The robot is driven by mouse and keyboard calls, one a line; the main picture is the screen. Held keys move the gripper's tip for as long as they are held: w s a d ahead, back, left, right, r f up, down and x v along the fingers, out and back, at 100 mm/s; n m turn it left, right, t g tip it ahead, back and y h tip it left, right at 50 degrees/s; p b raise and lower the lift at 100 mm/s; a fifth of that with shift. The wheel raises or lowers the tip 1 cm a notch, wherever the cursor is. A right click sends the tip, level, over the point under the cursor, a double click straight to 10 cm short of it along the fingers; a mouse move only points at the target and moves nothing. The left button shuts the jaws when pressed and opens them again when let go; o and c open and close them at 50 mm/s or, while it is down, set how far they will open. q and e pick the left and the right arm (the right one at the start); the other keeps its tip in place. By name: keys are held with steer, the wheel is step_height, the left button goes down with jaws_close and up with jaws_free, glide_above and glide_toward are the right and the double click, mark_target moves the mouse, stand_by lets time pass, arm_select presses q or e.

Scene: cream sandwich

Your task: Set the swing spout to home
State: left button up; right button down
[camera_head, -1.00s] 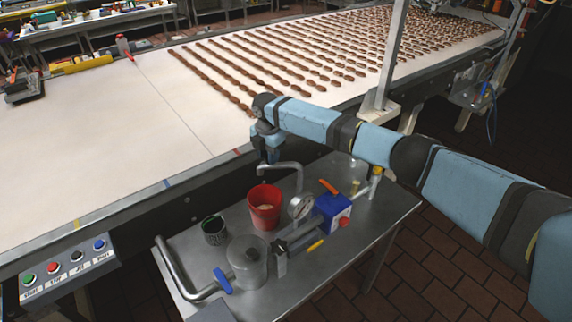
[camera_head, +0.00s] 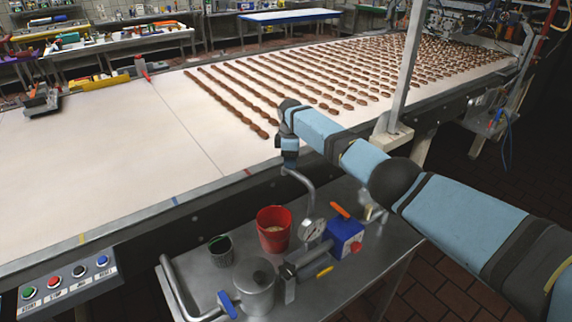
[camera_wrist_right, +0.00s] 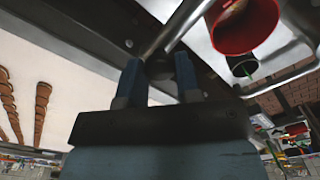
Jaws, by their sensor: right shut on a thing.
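The swing spout (camera_head: 306,188) is a bent grey metal pipe rising from the pump unit on the small metal table. My right gripper (camera_head: 289,160) is at the spout's far end, beside the conveyor's near edge. In the right wrist view the two blue fingers of the right gripper (camera_wrist_right: 160,75) are shut on the pipe end, and the spout (camera_wrist_right: 178,22) runs up from between them. The held end is behind the red cup, not over it. My left gripper is not in view.
A red cup (camera_head: 273,237), a dark green-rimmed cup (camera_head: 220,252), a lidded metal pot (camera_head: 255,285), a gauge (camera_head: 311,229) and a blue block (camera_head: 344,232) crowd the table. The white conveyor (camera_head: 110,150) lies beyond, with brown rows. A button box (camera_head: 70,285) is at lower left.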

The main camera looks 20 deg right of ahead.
steer(key=shift+w+d+m, duration=0.25)
steer(key=shift+d+m, duration=0.4)
steer(key=shift+m, duration=0.15)
steer(key=shift+r, duration=0.1)
steer(key=c, duration=0.8)
jaws_free()
steer(key=shift+d, duration=0.15)
step_height(320, 180, up, 14)
steer(key=b, duration=0.1)
